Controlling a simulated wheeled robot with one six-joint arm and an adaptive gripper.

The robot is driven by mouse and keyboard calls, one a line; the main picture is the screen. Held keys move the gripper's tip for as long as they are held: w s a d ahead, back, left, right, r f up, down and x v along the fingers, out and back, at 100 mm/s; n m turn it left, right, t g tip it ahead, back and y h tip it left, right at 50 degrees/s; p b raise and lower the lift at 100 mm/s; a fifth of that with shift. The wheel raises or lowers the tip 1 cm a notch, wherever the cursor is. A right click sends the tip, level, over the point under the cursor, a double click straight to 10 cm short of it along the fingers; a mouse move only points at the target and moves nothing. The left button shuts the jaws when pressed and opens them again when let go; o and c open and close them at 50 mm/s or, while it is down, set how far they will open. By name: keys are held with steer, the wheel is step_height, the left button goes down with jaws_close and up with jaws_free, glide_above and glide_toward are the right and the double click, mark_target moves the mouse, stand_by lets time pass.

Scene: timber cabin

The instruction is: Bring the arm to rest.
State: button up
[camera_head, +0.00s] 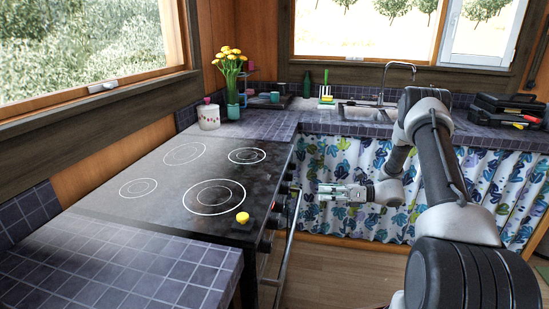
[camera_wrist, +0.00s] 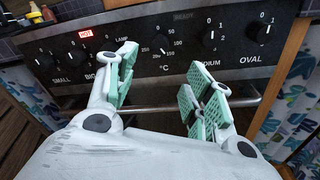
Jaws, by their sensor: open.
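My arm (camera_head: 428,150) reaches from the lower right and bends down over the floor in front of the curtained counter. My gripper (camera_head: 318,192) points left toward the front of the stove (camera_head: 150,215), close to its knobs and rail. In the wrist view my gripper (camera_wrist: 155,95) is open, with a wide gap between its green pads and nothing held. The stove's control panel (camera_wrist: 190,42) lies beyond the fingers, with the oven rail (camera_wrist: 155,109) below it. I cannot tell whether a finger touches the rail.
A small yellow object (camera_head: 242,217) sits on the stove's front edge. A white pot (camera_head: 209,116) and a vase of yellow flowers (camera_head: 232,90) stand on the tiled counter behind. A black toolbox (camera_head: 508,110) is at the right. Open floor (camera_head: 335,270) lies below my gripper.

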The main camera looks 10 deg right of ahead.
steer(key=s+d+f+n+g+h, duration=0.1)
steer(key=s+f+n+g+h, duration=0.25)
steer(key=s+n+g, duration=0.75)
steer(key=s+d+r+n+t+h, duration=0.1)
steer(key=s+r+n+t+h, duration=0.4)
steer(key=s+r+n, duration=0.3)
steer(key=s+d+r+n+t+h, duration=0.1)
steer(key=s+r+n+t+h, duration=0.4)
steer(key=s+r, duration=1.2)
steer(key=shift+s+d+r+n+h, duration=0.25)
steer(key=shift+r+n+h, duration=1.25)
steer(key=shift+r, duration=2.35)
